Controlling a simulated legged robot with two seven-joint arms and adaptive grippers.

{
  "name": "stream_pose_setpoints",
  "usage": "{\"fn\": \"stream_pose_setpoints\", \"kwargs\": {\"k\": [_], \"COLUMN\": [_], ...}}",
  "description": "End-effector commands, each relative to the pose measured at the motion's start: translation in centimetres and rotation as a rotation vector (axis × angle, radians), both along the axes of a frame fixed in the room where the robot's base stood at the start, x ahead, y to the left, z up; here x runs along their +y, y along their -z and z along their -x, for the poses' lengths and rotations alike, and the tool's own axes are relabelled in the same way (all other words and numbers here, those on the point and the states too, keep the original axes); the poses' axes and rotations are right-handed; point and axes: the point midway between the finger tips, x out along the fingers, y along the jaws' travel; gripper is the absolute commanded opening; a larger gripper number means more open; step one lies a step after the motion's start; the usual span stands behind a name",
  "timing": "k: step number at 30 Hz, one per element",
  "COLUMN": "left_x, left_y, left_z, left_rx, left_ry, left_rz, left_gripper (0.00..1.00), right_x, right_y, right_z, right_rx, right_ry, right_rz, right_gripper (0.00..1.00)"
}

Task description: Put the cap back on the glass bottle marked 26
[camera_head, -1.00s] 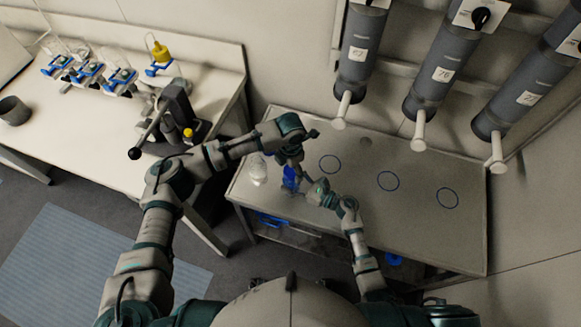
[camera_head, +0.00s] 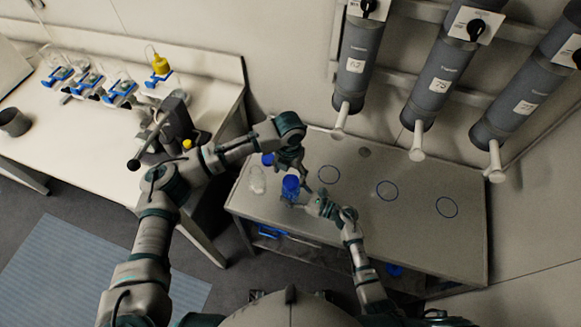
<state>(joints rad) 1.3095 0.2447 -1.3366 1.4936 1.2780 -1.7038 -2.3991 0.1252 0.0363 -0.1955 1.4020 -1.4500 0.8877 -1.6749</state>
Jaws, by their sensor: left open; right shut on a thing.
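A glass bottle (camera_head: 289,199) stands near the front left of the grey bench, with a blue cap (camera_head: 291,183) sitting at its top. Its number is too small to read. My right gripper (camera_head: 305,205) is shut on the bottle from its right side. My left gripper (camera_head: 299,176) is open, just behind and above the blue cap; I cannot tell whether a finger touches it. A clear glass bottle without a visible cap (camera_head: 258,180) stands to the left. Another blue cap-like thing (camera_head: 268,159) shows behind it, partly hidden by my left arm.
Grey cylinders (camera_head: 430,93) with spouts hang over the back of the bench (camera_head: 415,225). Blue rings (camera_head: 387,190) mark its clear middle and right. A white table (camera_head: 90,135) at left bears a dark lever device (camera_head: 178,130) and blue-clamped glassware (camera_head: 120,92).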

Motion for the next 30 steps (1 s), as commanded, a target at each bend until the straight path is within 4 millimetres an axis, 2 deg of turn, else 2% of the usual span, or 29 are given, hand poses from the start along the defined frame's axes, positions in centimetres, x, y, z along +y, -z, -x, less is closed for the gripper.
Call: {"fn": "stream_pose_setpoints", "kwargs": {"k": [3,30], "left_x": [0.0,-0.2], "left_y": [-0.2,-1.7], "left_z": [0.0,-0.1], "left_rx": [-0.001,0.002], "left_ry": [-0.312,-2.761], "left_rz": [-0.002,-0.008], "left_gripper": [0.75,0.75], "right_x": [0.0,0.0], "right_y": [0.0,0.0], "right_z": [0.0,0.0], "right_rx": [0.0,-0.001], "right_ry": [0.001,0.001], "right_rz": [0.0,0.0], "right_gripper": [0.0,0.0]}}
